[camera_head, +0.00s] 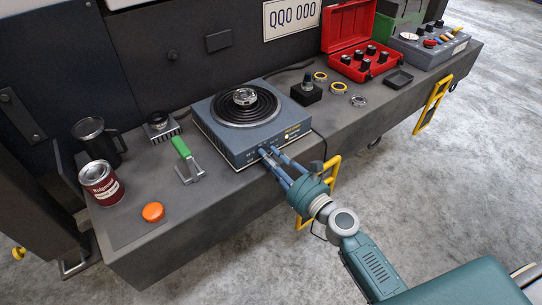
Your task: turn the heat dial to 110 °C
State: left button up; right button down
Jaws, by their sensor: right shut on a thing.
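The heater (223,130) is a blue-grey box on the bench with a black coil plate on top. A small metal ring-shaped part (244,97) sits on the coil. The front face carries yellow markings near its right end. My right gripper (266,152) reaches to the lower front face and is shut on the heat dial. The fingers hide the dial, so its pointer and setting cannot be read. My left gripper is not in view.
To the left are a black mug (95,138), a red can (100,183), an orange lid (153,212) and a green-handled tool (183,153). To the right are a black stand (306,92), rings (338,87), a black tray (398,79) and a red case (349,28).

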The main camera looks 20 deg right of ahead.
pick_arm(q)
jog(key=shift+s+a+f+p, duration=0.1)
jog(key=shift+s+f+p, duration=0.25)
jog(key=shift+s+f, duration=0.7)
pick_arm(e)
jog(key=shift+f+m, duration=0.1)
jog(key=shift+m, duration=1)
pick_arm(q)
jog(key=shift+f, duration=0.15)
pick_arm(e)
jog(key=c, duration=1.7)
grip_release()
jog(key=v, duration=1.2)
